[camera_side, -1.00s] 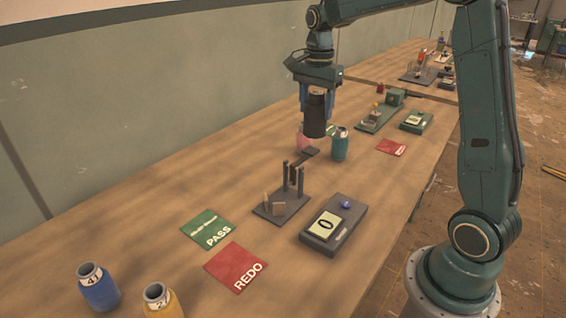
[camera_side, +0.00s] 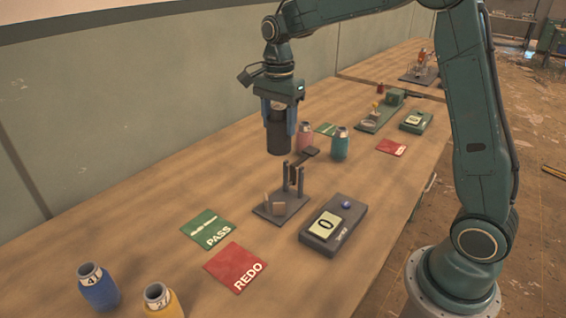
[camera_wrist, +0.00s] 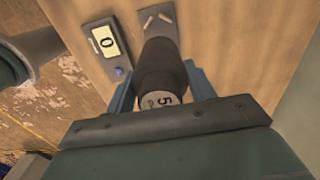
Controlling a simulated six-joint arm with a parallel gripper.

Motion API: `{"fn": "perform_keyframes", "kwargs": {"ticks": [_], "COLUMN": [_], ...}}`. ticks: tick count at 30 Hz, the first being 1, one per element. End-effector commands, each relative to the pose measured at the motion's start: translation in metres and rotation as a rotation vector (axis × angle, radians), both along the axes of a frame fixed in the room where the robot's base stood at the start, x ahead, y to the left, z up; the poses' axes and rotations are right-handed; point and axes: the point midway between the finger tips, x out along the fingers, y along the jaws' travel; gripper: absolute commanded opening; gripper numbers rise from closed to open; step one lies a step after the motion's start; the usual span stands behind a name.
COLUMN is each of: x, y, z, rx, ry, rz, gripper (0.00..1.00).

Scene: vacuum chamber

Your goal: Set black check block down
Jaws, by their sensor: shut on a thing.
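The black check block (camera_side: 276,138), a dark cylinder, hangs upright in my gripper (camera_side: 279,128). The blue fingers are shut on its sides. Its lower end is in the air above the bench, just behind the dark post stand (camera_side: 283,207) in the side view. In the wrist view the block (camera_wrist: 160,70) sits between the fingers (camera_wrist: 162,88), with a pale end marked 5 facing the camera. It hides part of the stand there. A grey display box (camera_side: 336,224) reading 0, with a blue button, stands beside the stand.
Green PASS (camera_side: 208,228) and red REDO (camera_side: 236,267) cards lie in front. Blue (camera_side: 98,288) and yellow (camera_side: 162,302) bottles stand at the near edge. Pink (camera_side: 304,137) and teal (camera_side: 340,145) bottles stand behind the stand. Bare bench lies left of the block.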

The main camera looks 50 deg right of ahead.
Motion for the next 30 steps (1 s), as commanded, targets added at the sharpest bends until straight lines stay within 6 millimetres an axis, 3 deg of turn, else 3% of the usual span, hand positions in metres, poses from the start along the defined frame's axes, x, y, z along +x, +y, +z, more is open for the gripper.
{"fn": "perform_keyframes", "kwargs": {"ticks": [19,24,30], "x": [-0.001,0.0,0.0], "y": [0.0,0.0,0.0], "z": [-0.119,-0.136,-0.139], "rx": [0.0,0.0,0.0], "ry": [0.004,0.0,-0.001], "rz": [0.0,0.0,0.0], "gripper": [0.23,0.23,0.23]}}
